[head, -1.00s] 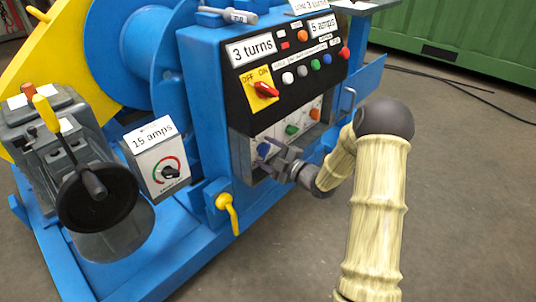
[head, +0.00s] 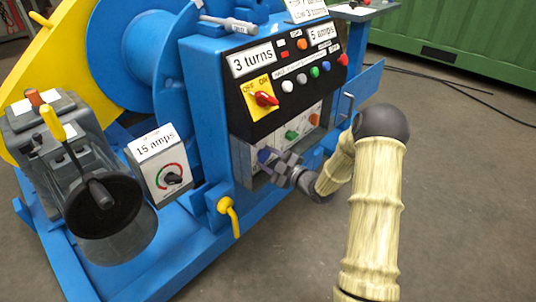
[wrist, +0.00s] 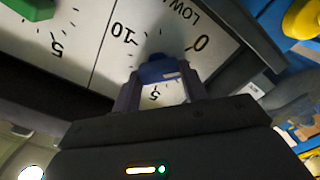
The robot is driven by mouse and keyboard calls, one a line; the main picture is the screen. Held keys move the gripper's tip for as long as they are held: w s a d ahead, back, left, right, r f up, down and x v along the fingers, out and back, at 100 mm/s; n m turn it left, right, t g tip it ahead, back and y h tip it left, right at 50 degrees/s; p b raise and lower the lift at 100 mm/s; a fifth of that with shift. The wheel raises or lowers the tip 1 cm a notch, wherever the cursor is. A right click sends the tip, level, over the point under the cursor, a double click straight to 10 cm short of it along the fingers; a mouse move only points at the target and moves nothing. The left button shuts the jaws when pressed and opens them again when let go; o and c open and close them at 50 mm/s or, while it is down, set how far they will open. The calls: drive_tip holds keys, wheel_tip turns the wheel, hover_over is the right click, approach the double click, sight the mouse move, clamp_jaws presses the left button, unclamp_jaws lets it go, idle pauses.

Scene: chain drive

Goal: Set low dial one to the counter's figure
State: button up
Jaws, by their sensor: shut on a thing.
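Low dial one appears as a blue knob (wrist: 158,71) on a white scale marked 0, 5 and 10, with "LOW" lettering partly cut off. In the head view the blue knob (head: 264,155) is at the left end of the lower panel. My gripper (head: 273,161) is at this knob, and in the wrist view the two fingers (wrist: 160,86) are shut on its sides. The knob's pointer cannot be made out. A sign (head: 252,60) on the black panel reads "3 turns"; I cannot tell whether it is the counter.
A green knob (head: 291,135) and an orange knob (head: 314,120) sit beside the blue one. Above are a red OFF/ON switch (head: 265,98) and several coloured buttons. A yellow handle (head: 229,212) hangs below left. A 15 amps box (head: 160,165) stands left.

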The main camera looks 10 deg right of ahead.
drive_tip(key=m+p, duration=0.6)
drive_tip(key=shift+d+r+p, duration=0.1)
drive_tip(key=shift+r+p, duration=0.1)
drive_tip(key=shift+p, duration=0.1)
drive_tip(key=m+p, duration=0.2)
drive_tip(key=m, duration=0.1)
drive_tip(key=shift+f+m+p, duration=0.25)
drive_tip(key=shift+m+p, duration=0.9)
drive_tip(key=shift+m, duration=0.25)
drive_tip(key=o, duration=1)
drive_tip(key=shift+w+d, duration=0.1)
drive_tip(key=p+v, duration=0.4)
drive_tip(key=v, duration=1.3)
